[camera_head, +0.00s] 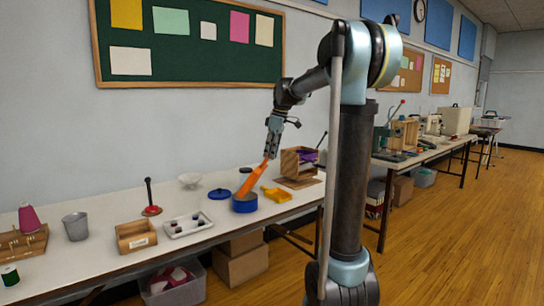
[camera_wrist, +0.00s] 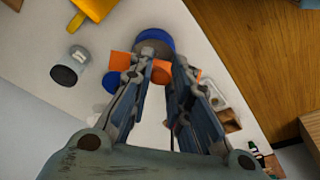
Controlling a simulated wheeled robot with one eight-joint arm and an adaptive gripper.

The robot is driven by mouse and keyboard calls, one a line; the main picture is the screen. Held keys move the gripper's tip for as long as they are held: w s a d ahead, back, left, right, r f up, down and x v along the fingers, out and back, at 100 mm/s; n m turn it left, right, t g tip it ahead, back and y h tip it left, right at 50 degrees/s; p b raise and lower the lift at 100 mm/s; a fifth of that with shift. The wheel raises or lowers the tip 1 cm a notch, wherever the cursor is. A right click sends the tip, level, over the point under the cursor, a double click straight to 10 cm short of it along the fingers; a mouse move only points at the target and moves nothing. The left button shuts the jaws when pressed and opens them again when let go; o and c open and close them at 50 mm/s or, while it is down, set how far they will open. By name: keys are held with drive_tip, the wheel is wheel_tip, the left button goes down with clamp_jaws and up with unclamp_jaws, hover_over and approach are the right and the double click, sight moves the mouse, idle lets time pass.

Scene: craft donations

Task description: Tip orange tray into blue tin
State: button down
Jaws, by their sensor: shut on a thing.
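My gripper (camera_head: 270,154) is shut on the orange tray (camera_head: 252,180), which hangs steeply tilted with its lower end at the mouth of the blue tin (camera_head: 245,206). The tin stands open on the white table. In the wrist view, my gripper (camera_wrist: 154,68) has parts of the orange tray (camera_wrist: 120,65) showing between and beside its fingers. The blue tin (camera_wrist: 160,37) shows just past the fingertips. I cannot tell whether the tray touches the rim, and the contents of tray and tin are hidden.
A blue lid (camera_head: 220,194) lies left of the tin and a yellow scoop (camera_head: 276,194) right of it. A white tray (camera_head: 172,233) with small dark items, a wooden box (camera_head: 136,239) and a grey cup (camera_head: 76,227) stand further left. A wooden holder (camera_head: 290,163) stands behind right.

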drive_tip(key=shift+w+a+r+h, duration=0.2)
drive_tip(key=shift+a+r, duration=0.1)
drive_tip(key=shift+a, duration=0.15)
drive_tip(key=shift+w+a+r+h, duration=0.1)
drive_tip(key=shift+a+r+h, duration=0.15)
drive_tip(key=shift+a, duration=0.2)
drive_tip(key=w+a+r+g+h, duration=0.1)
drive_tip(key=w+a+h, duration=0.1)
drive_tip(key=a, duration=0.5)
drive_tip(key=w+a+g+h, duration=0.1)
drive_tip(key=w+a+h, duration=0.2)
drive_tip(key=a+h, duration=0.2)
drive_tip(key=shift+a+r+g, duration=0.35)
drive_tip(key=shift+a+g, duration=0.05)
drive_tip(key=shift+a, duration=0.95)
idle(1.2)
drive_tip(key=shift+w, duration=0.1)
idle(1.2)
